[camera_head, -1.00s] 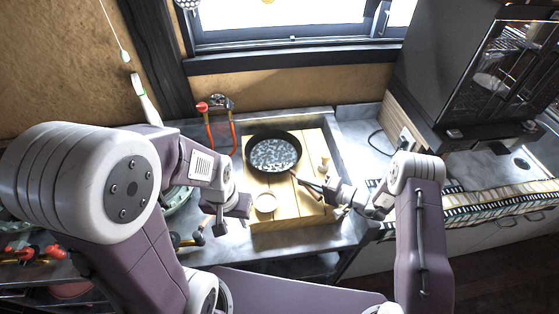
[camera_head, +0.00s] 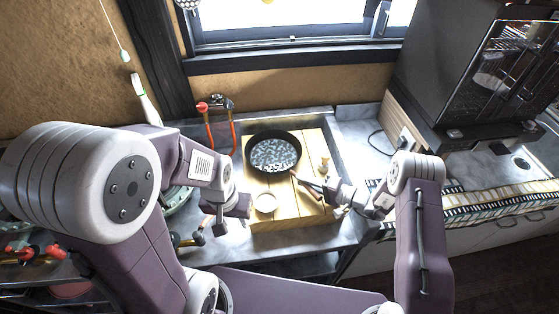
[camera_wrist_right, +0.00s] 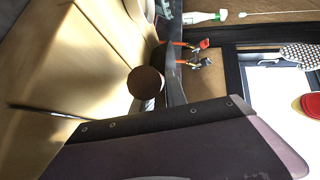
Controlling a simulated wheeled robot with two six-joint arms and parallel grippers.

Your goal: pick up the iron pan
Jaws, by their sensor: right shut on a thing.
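The black iron pan (camera_head: 274,154), with a speckled inside, lies on the pale wooden boards at the middle of the counter. Its handle points down and right toward my right gripper (camera_head: 322,187). My right gripper is shut on the handle. In the right wrist view a round brown end (camera_wrist_right: 146,82), seemingly the handle's, shows beyond my gripper's dark edge; the pan's bowl is not seen there. My left gripper (camera_head: 217,219) hangs left of the boards, apart from the pan; its finger gap is unclear.
A small pale bowl (camera_head: 265,203) sits below the pan on the boards (camera_head: 285,213). A small wooden piece (camera_head: 324,164) stands right of the pan. A red-handled tap (camera_head: 217,106) is behind left. A dark oven (camera_head: 470,70) stands at the right.

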